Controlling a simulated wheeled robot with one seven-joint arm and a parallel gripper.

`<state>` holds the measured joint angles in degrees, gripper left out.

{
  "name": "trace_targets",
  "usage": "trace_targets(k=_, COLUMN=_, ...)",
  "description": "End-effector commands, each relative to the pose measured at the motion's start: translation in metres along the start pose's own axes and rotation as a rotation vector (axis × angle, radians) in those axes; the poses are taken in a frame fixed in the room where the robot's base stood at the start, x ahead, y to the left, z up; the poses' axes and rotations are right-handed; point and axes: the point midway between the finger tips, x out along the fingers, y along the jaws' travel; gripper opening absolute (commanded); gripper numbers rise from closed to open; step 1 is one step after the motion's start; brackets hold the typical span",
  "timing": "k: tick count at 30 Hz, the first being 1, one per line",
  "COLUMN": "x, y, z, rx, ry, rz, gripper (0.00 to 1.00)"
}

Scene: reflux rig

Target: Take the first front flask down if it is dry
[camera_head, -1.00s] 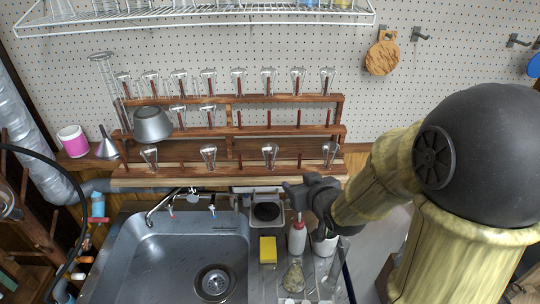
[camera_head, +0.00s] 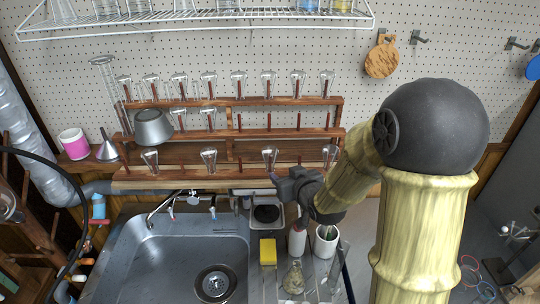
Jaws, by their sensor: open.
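A wooden rack of pegs holds clear flasks upside down in three tiers. The front tier holds a leftmost flask (camera_head: 150,159), a second flask (camera_head: 209,158), a third flask (camera_head: 270,157) and a right-end flask (camera_head: 330,155). All look clear; drops or wetness inside are too small to tell. My gripper (camera_head: 274,179) is open and empty, pointing left, just below and in front of the third flask. I cannot tell whether it touches that flask. The leftmost flask is well to its left.
The sink (camera_head: 180,255) lies below the rack, with a faucet (camera_head: 160,205) at its back. A yellow sponge (camera_head: 267,252), a wash bottle (camera_head: 297,240), a white cup (camera_head: 326,240) and a flask with contents (camera_head: 293,278) stand right of it. A metal bowl (camera_head: 153,128) sits on the middle tier.

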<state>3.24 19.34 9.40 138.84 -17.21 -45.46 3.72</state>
Motion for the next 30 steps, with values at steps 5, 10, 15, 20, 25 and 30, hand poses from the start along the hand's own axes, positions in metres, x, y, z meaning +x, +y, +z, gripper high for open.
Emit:
trace_targets(k=5, x=0.024, y=0.000, z=-0.001, rx=0.001, ry=-0.003, rz=-0.001, gripper=0.52)
trace_targets(k=10, x=0.047, y=-0.001, z=-0.001, rx=-0.001, ry=-0.003, rz=-0.002, gripper=0.52)
trace_targets(k=15, x=0.064, y=-0.001, z=-0.001, rx=0.000, ry=-0.001, rz=0.000, gripper=0.52)
trace_targets(k=20, x=0.066, y=0.000, z=0.000, rx=-0.001, ry=0.000, rz=0.000, gripper=0.52)
trace_targets(k=25, x=0.066, y=0.000, z=0.000, rx=-0.001, ry=0.000, rz=0.000, gripper=0.52)
trace_targets(k=30, x=0.073, y=-0.002, z=-0.001, rx=-0.001, ry=0.000, rz=-0.001, gripper=0.52)
